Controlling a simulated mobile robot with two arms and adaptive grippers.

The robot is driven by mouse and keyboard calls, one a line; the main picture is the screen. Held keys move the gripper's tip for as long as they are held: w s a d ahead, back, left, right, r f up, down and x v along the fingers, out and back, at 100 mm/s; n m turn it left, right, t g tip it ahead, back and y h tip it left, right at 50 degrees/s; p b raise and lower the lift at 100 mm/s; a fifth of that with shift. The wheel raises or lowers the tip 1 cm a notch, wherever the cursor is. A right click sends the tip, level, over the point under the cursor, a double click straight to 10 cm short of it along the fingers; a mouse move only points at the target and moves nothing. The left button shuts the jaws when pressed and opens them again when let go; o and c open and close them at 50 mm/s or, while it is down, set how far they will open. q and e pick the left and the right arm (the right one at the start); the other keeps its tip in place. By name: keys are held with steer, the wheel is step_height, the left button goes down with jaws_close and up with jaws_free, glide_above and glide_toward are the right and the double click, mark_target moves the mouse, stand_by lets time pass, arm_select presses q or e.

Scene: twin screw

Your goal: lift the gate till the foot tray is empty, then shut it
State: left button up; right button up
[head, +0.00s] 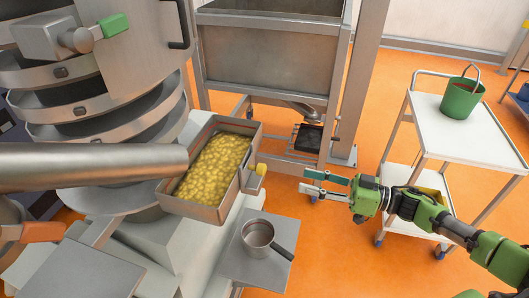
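The foot tray (195,209) is a rectangular metal trough beside the round stacked machine, and it is filled with yellow pieces (215,163). My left gripper is not in view.
A saucepan (258,236) stands on a grey shelf (240,262) below the tray's right end. A large metal hopper (270,55) stands behind. A white trolley (470,135) with a green bucket (461,99) is at right. Orange floor (330,245) is clear below my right gripper.

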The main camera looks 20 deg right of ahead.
steer(key=r, duration=0.2)
steer(key=p, duration=0.2)
glide_toward(266, 170)
steer(key=x, duration=0.3)
steer(key=shift+n+g+y, duration=0.3)
steer(key=shift+g, duration=0.1)
steer(key=p+x, duration=0.1)
steer(key=x, duration=0.6)
steer(key=shift+w+a, duration=0.15)
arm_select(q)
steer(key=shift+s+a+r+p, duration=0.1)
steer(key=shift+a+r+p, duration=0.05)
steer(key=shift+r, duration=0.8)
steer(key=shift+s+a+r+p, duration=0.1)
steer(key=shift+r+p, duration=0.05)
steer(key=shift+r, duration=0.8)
arm_select(e)
steer(key=shift+w+a+f, duration=0.1)
steer(key=shift+w+a, duration=0.25)
steer(key=shift+a, duration=0.15)
